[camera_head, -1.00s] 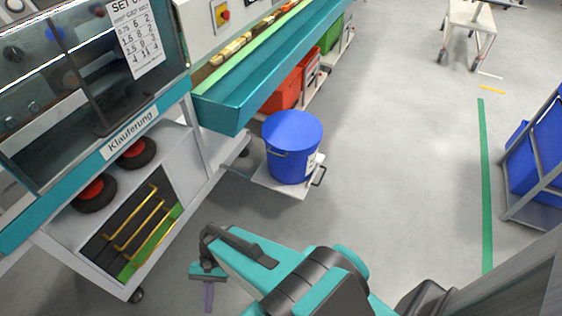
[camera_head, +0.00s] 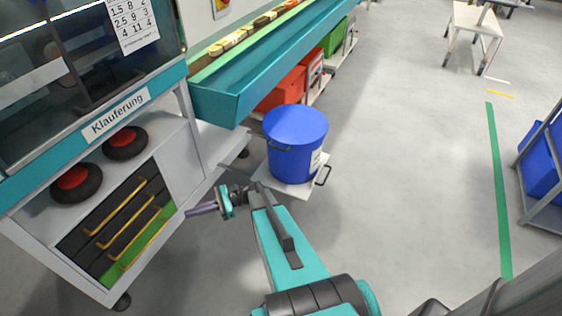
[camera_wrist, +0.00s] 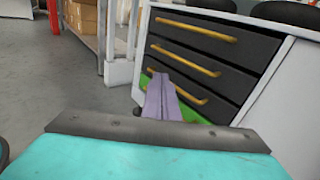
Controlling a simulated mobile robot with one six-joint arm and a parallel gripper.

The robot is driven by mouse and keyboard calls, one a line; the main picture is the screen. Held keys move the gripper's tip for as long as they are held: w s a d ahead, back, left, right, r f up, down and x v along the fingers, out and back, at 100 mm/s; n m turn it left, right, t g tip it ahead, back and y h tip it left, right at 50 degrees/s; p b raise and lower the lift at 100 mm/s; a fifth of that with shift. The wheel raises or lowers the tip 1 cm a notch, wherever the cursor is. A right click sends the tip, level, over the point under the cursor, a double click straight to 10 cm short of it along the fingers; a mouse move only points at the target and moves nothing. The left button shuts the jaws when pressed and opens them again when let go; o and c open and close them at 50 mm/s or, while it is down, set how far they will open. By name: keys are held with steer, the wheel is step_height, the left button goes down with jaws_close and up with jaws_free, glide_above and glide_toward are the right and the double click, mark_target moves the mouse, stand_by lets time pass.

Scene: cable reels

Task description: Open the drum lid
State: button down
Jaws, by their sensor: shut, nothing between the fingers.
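The blue drum (camera_head: 291,158) stands upright on a small white wheeled platform (camera_head: 297,187), with its blue lid (camera_head: 295,124) on top. A dark handle shows on the drum's side, and a white label is on its lower right. My gripper (camera_head: 201,209) is in front of the drum and to its left, pointing left toward the drawer cabinet, apart from the drum. Its purple fingers are together and empty. In the wrist view, the fingers (camera_wrist: 162,98) point at the drawers, and the drum is not in that view.
A grey cabinet with dark drawers and yellow handles (camera_head: 124,225) stands left of my gripper, two black wheels with red hubs (camera_head: 71,178) on its shelf. A teal conveyor (camera_head: 262,73) runs behind the drum, a red bin (camera_head: 281,90) beneath it.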

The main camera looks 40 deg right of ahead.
steer(key=d+m+t+h+b, duration=0.4)
steer(key=d+t+b, duration=0.55)
steer(key=d, duration=1.95)
steer(key=s+d+f+m+t+h+b, duration=0.1)
steer(key=s+d+b, duration=0.3)
steer(key=d, duration=0.6)
steer(key=s+d+f+m+t+h+b, duration=0.2)
steer(key=s+d+f+h+b, duration=0.1)
steer(key=s+d, duration=0.5)
steer(key=shift+s+d+f+b, duration=0.15)
steer(key=shift+d+b, duration=0.5)
steer(key=shift+d, duration=0.2)
steer(key=shift+a, duration=0.1)
